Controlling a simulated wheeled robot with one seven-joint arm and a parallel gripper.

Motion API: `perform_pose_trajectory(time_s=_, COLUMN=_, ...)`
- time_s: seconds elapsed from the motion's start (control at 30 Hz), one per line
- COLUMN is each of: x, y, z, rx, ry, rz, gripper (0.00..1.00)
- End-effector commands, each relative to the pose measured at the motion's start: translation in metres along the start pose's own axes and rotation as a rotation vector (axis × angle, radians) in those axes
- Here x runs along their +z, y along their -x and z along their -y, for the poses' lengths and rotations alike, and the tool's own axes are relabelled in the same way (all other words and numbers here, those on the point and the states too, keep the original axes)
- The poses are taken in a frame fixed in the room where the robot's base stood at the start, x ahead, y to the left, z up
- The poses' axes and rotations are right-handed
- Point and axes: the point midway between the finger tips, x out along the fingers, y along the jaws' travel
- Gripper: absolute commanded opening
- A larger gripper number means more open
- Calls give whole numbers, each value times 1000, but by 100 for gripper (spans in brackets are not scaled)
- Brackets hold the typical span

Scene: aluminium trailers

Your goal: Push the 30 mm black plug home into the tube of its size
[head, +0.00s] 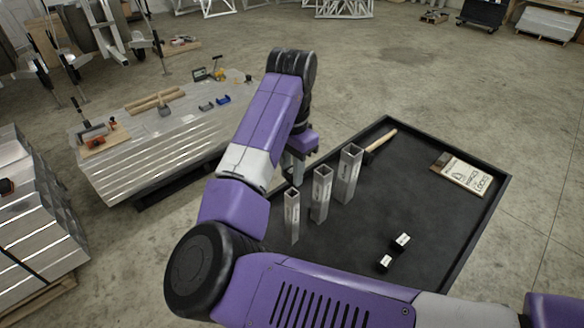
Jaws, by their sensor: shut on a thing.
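Three square aluminium tubes stand upright in a row on the black tray: a small one (291,216), a middle one (321,194) and a large one (348,174). Two black plugs with white labels lie on the tray to their right, one (402,241) farther back and one (384,263) nearer. My gripper (295,168) points down behind the small and middle tubes, at the tray's left side. It is shut, apparently on another black plug. That plug is too small and hidden to make out, and I cannot read any size.
A wooden-handled hammer (382,140) lies at the tray's back edge. The raised tray rim (480,221) surrounds the dark surface, which is clear in the middle. A stack of aluminium profiles (150,163) with tools stands left.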

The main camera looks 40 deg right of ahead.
Motion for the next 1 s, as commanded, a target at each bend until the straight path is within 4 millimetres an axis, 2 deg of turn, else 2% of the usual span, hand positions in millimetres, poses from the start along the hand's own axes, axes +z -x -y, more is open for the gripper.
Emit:
perform_pose_trajectory(time_s=0.6, x=0, y=-35, z=0, rx=0, ry=1, rz=0, gripper=0)
perform_pose_trajectory(time_s=1.0, x=0, y=-51, z=0, rx=0, ry=1, rz=1, gripper=0)
